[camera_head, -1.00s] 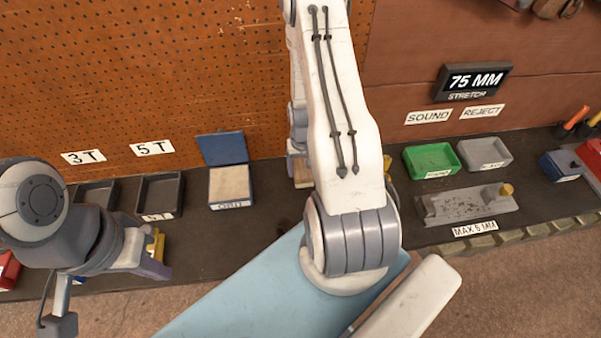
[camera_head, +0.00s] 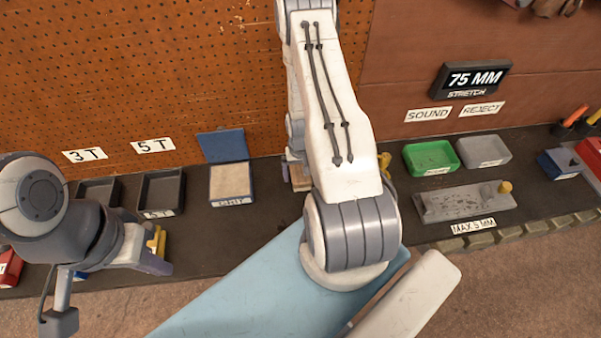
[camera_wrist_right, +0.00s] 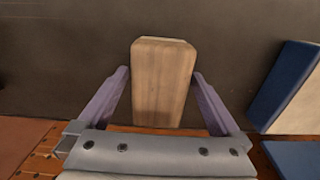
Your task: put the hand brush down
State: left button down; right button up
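The hand brush shows as a wooden block (camera_wrist_right: 163,85) in the right wrist view, between the two purple fingers of my right gripper (camera_wrist_right: 162,76). The fingertips meet its sides, and the gripper looks shut on it. No bristles show. In the head view my right arm covers most of this spot; only a bit of wood (camera_head: 298,171) shows left of the arm, low at the bench. Whether the brush touches the bench top is hidden. My left gripper (camera_head: 157,256) is at the bench's front left; its finger opening cannot be made out.
A blue open box (camera_head: 231,182) stands left of my right arm, with dark trays (camera_head: 160,192) further left. Right are a green tray (camera_head: 431,158), a grey tray (camera_head: 483,151) and a grey fixture (camera_head: 466,201). Dark bench top (camera_head: 270,205) is bare beside the blue box.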

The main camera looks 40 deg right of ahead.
aim_at(300, 171)
jog(key=shift+r, duration=0.45)
notch_tip(300, 171, up, 12)
jog(key=b, duration=0.1)
jog(key=shift+f+b, duration=0.25)
jog(key=shift+b, duration=0.1)
